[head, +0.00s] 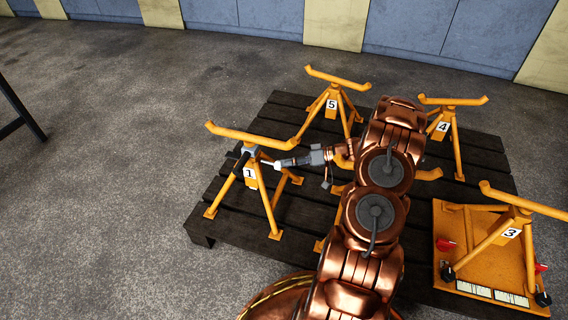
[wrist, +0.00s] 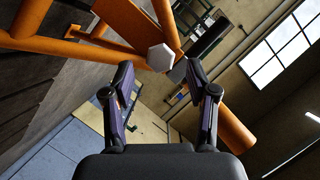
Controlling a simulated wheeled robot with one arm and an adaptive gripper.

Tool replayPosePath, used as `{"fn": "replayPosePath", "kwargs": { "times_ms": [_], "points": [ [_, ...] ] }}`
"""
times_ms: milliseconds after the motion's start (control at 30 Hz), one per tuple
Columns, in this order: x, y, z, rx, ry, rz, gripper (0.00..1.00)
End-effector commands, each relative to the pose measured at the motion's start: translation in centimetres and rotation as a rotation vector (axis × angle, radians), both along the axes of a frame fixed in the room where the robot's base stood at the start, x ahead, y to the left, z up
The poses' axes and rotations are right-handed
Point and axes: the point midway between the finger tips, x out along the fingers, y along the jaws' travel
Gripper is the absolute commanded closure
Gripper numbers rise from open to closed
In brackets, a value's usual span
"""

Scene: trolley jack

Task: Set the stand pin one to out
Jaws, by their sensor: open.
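Stand one (head: 249,172) is an orange trestle with a white "1" plate and a top bar, upright on the dark pallet. A pale grey hexagonal piece (head: 250,150) and a short black bar (head: 241,164) sit at its head, below the top bar.
Stands five (head: 331,104), four (head: 442,126) and three (head: 509,233) stand around my arm. Another stand is mostly hidden behind the arm. Stand three is on an orange base (head: 445,220) with red parts. The floor (head: 100,200) left of the pallet (head: 190,229) is clear.

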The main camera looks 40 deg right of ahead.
Motion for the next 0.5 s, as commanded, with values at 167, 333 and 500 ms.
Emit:
{"fn": "replayPosePath", "kwargs": {
  "times_ms": [167, 333, 500],
  "points": [
    [-1.6, -2.1, 0.8, 0.002, -0.001, -0.001, 0.42],
    [-2.6, -3.5, 1.2, -0.001, -0.001, -0.001, 0.42],
    [-3.0, -3.9, 1.4, -0.002, 0.0, 0.0, 0.42]
  ]
}}
